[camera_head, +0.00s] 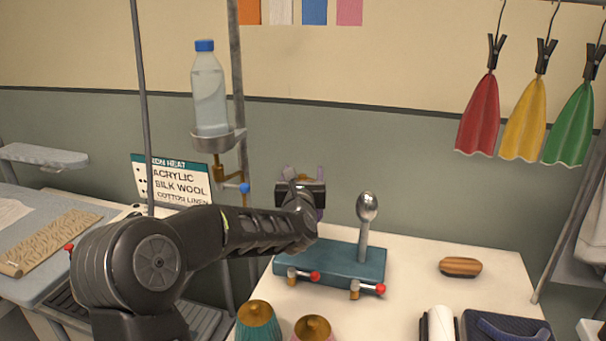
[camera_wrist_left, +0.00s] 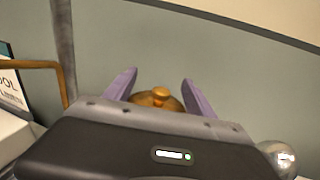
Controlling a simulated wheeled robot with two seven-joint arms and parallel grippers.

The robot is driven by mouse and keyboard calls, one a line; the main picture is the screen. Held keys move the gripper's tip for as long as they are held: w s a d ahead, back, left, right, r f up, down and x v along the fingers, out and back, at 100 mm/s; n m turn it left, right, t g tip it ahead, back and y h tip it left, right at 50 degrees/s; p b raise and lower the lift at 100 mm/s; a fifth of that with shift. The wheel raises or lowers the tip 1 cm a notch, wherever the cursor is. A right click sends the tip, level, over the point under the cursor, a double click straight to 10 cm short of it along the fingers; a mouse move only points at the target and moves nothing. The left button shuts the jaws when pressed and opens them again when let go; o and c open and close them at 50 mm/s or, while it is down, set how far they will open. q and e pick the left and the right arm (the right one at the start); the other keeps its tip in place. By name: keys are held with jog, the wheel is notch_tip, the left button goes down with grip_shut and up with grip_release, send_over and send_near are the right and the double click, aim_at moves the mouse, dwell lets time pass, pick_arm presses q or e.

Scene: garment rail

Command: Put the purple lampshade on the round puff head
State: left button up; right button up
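The teal base (camera_head: 345,262) stands on the white table with a silver egg-shaped head (camera_head: 367,207) upright on its right part; that head also shows in the left wrist view (camera_wrist_left: 280,157). My left gripper (camera_head: 303,176) is above the base's left part, left of the egg-shaped head. In the left wrist view its lavender fingers (camera_wrist_left: 160,85) stand on both sides of a brass cap with a knob (camera_wrist_left: 158,98), seemingly touching its sides. My right gripper is out of view.
A green shade (camera_head: 258,322) and a pink shade (camera_head: 313,330), both brass-capped, stand at the table's front. A wooden brush (camera_head: 460,267) lies right of the base. A bottle (camera_head: 209,95) on a pole holder rises left of my gripper.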

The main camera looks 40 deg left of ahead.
pick_arm(q)
jog(key=o, duration=0.5)
jog(key=shift+c, duration=0.2)
jog(key=shift+s, duration=0.1)
jog(key=b+v, duration=0.3)
jog(key=v, duration=0.8)
jog(key=shift+s+d, duration=0.2)
jog(key=shift+s, duration=0.15)
jog(key=shift+f, duration=0.1)
